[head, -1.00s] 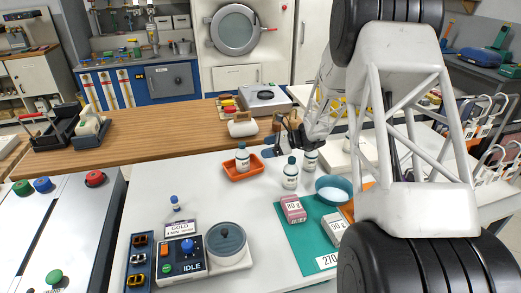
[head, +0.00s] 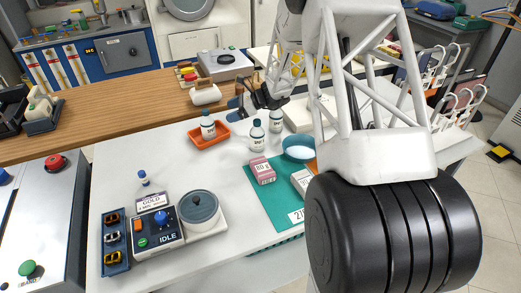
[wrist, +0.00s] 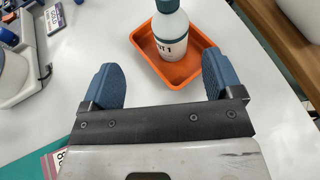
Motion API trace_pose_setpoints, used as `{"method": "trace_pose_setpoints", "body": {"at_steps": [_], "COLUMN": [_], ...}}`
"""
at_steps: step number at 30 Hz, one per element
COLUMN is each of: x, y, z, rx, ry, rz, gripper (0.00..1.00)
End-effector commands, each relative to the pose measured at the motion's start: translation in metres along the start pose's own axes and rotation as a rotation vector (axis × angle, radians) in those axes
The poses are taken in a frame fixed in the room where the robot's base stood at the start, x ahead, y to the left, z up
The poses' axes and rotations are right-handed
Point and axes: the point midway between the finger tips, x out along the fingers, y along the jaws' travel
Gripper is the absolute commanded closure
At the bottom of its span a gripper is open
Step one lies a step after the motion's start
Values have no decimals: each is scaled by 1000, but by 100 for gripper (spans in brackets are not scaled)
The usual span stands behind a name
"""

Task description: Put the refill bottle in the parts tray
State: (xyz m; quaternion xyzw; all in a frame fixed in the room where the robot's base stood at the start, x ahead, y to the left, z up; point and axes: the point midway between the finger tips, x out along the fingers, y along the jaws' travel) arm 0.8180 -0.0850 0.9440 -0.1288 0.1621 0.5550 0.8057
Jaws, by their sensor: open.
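A white bottle (head: 208,127) with a dark blue cap stands upright in a small orange tray (head: 196,142) on the white table. In the wrist view, this bottle (wrist: 170,42) carries a partly visible label ending in 1, and the orange tray (wrist: 205,60) surrounds its base. My gripper (head: 243,103) is open and empty, just behind and right of the tray. In the wrist view its blue fingers (wrist: 160,66) stand wide apart, with the bottle ahead between them, not gripped. Two similar bottles, one in front (head: 257,137) and one behind (head: 276,121), stand to the right; their labels are unreadable.
A teal mat (head: 262,200) holds a pink box (head: 262,171) and a white box (head: 301,181), with a teal bowl (head: 298,148) behind.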

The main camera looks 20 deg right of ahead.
Motion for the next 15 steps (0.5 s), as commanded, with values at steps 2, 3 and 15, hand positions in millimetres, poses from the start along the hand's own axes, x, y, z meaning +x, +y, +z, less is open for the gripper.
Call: {"method": "trace_pose_setpoints", "body": {"at_steps": [2, 3, 15], "x": [-1, -2, -22], "y": [10, 16, 118], "z": [12, 18, 94], "rx": [-34, -55, -394], "ry": [18, 30, 212], "rz": [16, 26, 188], "gripper": [15, 15, 15]}}
